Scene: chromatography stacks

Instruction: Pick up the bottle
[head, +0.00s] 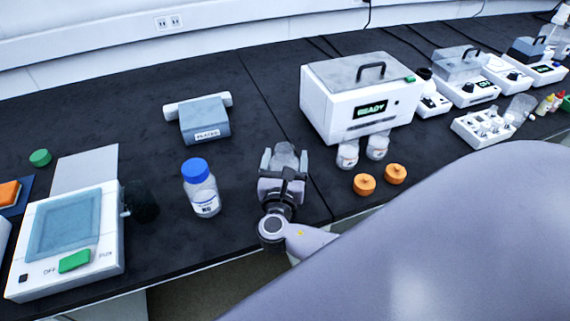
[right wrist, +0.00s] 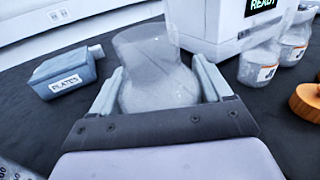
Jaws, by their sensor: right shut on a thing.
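My right gripper (head: 284,160) is near the front middle of the bench, shut on a clear, uncapped glass bottle (right wrist: 155,72). In the right wrist view the bottle shows a wide neck and a rounder body between the two pale fingers. In the head view its clear top (head: 285,153) shows between the fingers. Its base is hidden, so I cannot tell whether it touches the bench. A blue-capped bottle (head: 203,194) with a white label stands upright, apart, to the left of the gripper. My left gripper is not in view.
A white READY machine (head: 325,110) stands behind right, with two small labelled jars (head: 347,154) and two orange caps (head: 364,184) in front. A PLATES box (head: 204,122) is behind left. A white device (head: 110,225) and dark jar (head: 143,205) are at left.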

